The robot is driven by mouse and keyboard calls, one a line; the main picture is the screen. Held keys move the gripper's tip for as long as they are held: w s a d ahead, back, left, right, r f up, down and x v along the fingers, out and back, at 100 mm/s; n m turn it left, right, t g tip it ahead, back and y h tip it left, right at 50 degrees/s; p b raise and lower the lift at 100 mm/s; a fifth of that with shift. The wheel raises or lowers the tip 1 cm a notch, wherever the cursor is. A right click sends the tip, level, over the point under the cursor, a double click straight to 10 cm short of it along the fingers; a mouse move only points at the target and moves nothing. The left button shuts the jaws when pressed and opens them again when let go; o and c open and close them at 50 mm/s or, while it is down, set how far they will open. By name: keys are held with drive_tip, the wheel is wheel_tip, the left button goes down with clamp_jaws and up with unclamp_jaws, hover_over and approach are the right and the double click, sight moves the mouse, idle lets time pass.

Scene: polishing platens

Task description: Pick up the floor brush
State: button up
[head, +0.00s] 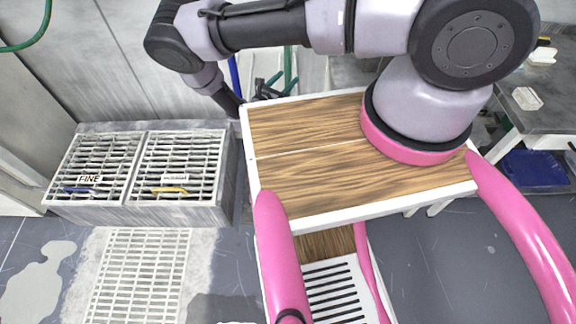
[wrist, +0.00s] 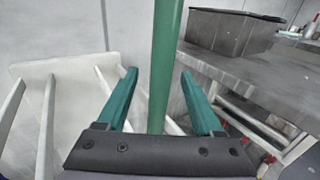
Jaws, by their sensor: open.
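A green pole (wrist: 166,60), which looks like the floor brush's handle, stands upright in the wrist view. It also shows in the head view (head: 288,66), partly hidden by my arm. Its brush end is not visible. My gripper (wrist: 163,80) is open, with one teal finger to each side of the pole in the wrist view. I cannot tell whether the pole is fully between the fingers or just beyond them. In the head view my gripper (head: 280,83) is at the far side, near the wall.
A blue pole (head: 234,76) stands left of the green one. A grated double sink unit (head: 187,204) is at left. A grey bench (wrist: 262,70) with a dark bin (wrist: 232,32) is close on the right in the wrist view. A white ribbed panel (wrist: 32,110) is at left.

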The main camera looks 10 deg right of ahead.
drive_tip(key=x, duration=0.4)
drive_tip(key=shift+w+d+r, duration=0.15)
drive_tip(key=shift+w+d, duration=0.05)
drive_tip(key=shift+d, duration=0.1)
clamp_jaws()
idle(1.1)
